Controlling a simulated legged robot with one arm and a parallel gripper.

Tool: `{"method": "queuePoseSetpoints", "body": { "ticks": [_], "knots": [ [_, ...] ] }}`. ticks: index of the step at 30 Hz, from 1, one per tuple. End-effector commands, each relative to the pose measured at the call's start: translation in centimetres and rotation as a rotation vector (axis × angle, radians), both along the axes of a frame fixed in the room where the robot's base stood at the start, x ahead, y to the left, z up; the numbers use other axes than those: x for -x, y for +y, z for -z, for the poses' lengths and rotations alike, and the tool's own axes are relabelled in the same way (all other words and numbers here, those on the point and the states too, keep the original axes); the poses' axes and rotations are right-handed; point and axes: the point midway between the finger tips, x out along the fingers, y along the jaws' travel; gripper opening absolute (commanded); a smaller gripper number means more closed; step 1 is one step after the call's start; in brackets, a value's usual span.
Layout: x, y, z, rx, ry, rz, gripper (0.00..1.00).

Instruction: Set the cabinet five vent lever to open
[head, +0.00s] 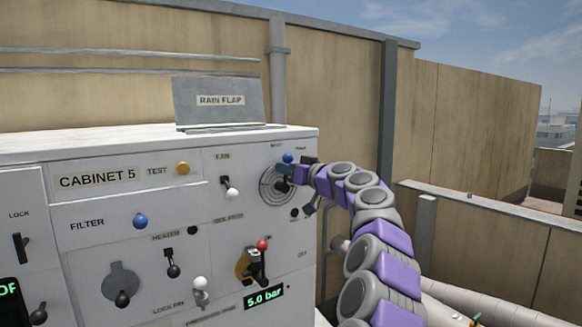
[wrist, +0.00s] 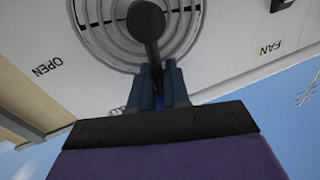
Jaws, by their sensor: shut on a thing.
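Cabinet 5 (head: 60,205) has a round vent grille (head: 268,186) at its upper right, with the vent lever across it. In the head view the lever's blue knob (head: 288,158) shows at the top of the grille. In the wrist view the dark lever (wrist: 151,40) runs from its round hub down between my gripper's (wrist: 160,78) fingers, which are shut on it. The knob end is mostly hidden there by the fingers. The OPEN label (wrist: 48,68) is left of the lever in this turned wrist view; the lever does not point straight at it.
The fan switch (head: 230,187), a red-knobbed lever (head: 262,245) and a yellow button (head: 183,168) share the panel. The rain flap (head: 220,100) stands on the cabinet's top. Pipes (head: 480,300) run at lower right.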

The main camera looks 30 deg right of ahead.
Motion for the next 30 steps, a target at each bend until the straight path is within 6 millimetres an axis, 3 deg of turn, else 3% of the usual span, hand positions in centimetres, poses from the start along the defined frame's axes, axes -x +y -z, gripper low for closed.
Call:
{"method": "queuePoseSetpoints", "body": {
  "ticks": [30],
  "knots": [
    [0.1,-3.6,2.3,-0.904,0.026,-0.009,0.0]
  ]
}}
